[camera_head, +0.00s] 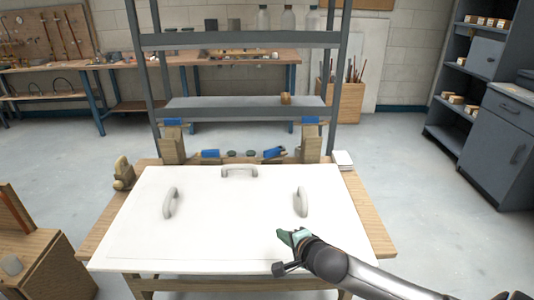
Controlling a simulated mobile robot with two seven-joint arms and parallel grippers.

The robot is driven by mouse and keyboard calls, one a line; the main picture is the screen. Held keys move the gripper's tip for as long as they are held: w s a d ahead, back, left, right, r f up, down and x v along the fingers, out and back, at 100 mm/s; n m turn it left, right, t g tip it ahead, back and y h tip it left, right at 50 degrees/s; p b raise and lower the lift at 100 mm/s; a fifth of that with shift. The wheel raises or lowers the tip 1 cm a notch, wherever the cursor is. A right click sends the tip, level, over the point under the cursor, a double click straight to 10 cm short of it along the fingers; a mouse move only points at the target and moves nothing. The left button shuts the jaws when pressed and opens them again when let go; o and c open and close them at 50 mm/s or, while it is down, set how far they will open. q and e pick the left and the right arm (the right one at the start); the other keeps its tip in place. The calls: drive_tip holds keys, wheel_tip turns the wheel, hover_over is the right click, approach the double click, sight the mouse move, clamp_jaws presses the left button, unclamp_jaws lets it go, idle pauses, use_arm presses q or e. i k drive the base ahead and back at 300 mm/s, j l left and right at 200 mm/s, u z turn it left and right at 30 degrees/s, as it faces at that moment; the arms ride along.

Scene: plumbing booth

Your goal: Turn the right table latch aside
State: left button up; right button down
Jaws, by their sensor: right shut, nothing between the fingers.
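A white panel (232,232) with three grey handles lies flat on the wooden table (370,222). At its back edge are two small blue pieces that look like the table latches. The right latch (274,152) sits at an angle, while the left latch (210,154) lies about level. My right gripper (284,236) is shut and empty, with greenish fingertips. It is over the front right part of the panel, well in front of the right latch and apart from it. My left gripper is out of view.
Wooden blocks with blue tops stand behind the panel at left (172,148) and right (311,143). A grey shelf frame (240,39) rises behind the table. A white block (343,159) sits at the back right corner. Floor at right is clear.

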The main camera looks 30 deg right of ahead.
sight(275, 152)
drive_tip(key=i+l, duration=0.85)
